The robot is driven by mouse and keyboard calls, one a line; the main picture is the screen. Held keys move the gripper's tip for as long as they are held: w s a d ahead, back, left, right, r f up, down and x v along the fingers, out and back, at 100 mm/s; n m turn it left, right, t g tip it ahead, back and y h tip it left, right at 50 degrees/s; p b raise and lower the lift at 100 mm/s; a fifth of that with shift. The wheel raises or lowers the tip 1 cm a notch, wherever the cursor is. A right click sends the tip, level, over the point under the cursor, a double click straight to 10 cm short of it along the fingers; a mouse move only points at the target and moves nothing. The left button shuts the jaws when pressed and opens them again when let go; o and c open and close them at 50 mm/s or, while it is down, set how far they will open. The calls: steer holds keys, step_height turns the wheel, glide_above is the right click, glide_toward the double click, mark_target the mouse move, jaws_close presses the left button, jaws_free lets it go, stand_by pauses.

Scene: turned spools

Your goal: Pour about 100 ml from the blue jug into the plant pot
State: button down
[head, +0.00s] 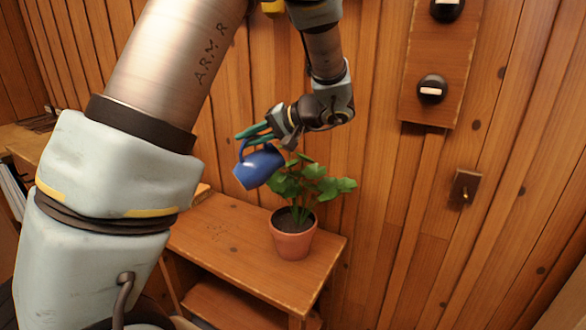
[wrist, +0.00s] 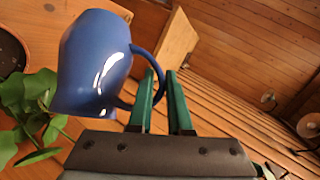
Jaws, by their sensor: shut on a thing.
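The blue jug (head: 258,168) is held in the air above the shelf top, up and to the left of the plant pot in the head view. It is tilted, and its mouth cannot be made out clearly. My gripper (head: 254,133) has green fingers shut on the jug's handle. In the wrist view the jug (wrist: 92,60) fills the upper left, with its handle between my fingertips (wrist: 160,78). The terracotta plant pot (head: 292,242) stands upright with dark soil and a leafy green plant (head: 308,183). No stream of liquid shows.
The pot stands on a wooden shelf unit (head: 220,235) against a plank wall. A panel with black round fittings (head: 432,89) and a small switch plate (head: 465,189) are on the wall at right. The shelf top left of the pot is clear.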

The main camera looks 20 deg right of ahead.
mark_target(241, 155)
steer(key=shift+w+d+r+m+y+p, duration=0.15)
steer(key=shift+d+r+m+y+p, duration=0.35)
steer(key=shift+p, duration=0.7)
stand_by(0.6)
steer(key=shift+w+d+r+m+y+p, duration=0.1)
steer(key=shift+d+r+y+p, duration=0.15)
steer(key=shift+d, duration=0.25)
steer(key=shift+w+d+r+m+y+p, duration=0.15)
steer(key=shift+d+p, duration=0.1)
steer(key=shift+d, duration=0.2)
steer(key=shift+w+d+r+m+y+p, duration=0.15)
steer(key=shift+d+y+p, duration=0.1)
steer(key=shift+d, duration=0.25)
